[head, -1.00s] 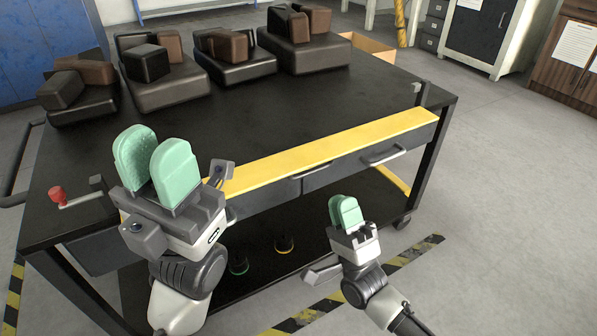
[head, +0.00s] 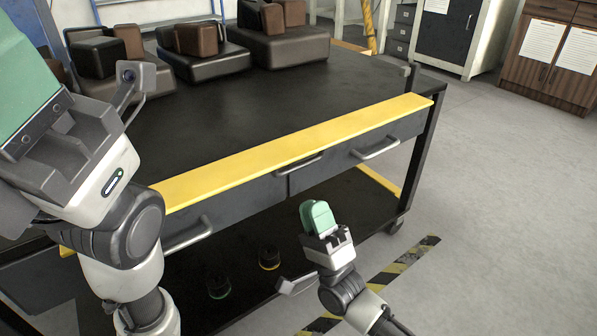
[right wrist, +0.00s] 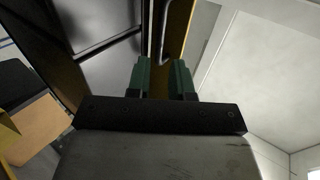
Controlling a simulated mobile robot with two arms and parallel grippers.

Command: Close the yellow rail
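The yellow rail (head: 290,150) is a long flat strip along the front top edge of the dark workbench (head: 250,110). It runs from lower left to upper right, above the grey drawer fronts. My right gripper (head: 318,216) has green fingers and is in front of the bench, below and apart from the rail. In the right wrist view its fingertips (right wrist: 162,78) stand apart with nothing between them; a yellow strip (right wrist: 180,35) shows beyond them. My left gripper (head: 28,85) is large at the left edge and partly cut off; its finger gap is hidden.
Metal handles (head: 375,148) stick out from the drawer fronts below the rail. A clamp post (head: 411,75) stands at the bench's right corner. Dark block stacks (head: 283,40) line the back. A lower shelf (head: 340,215) lies underneath. The floor (head: 510,200) at right is clear.

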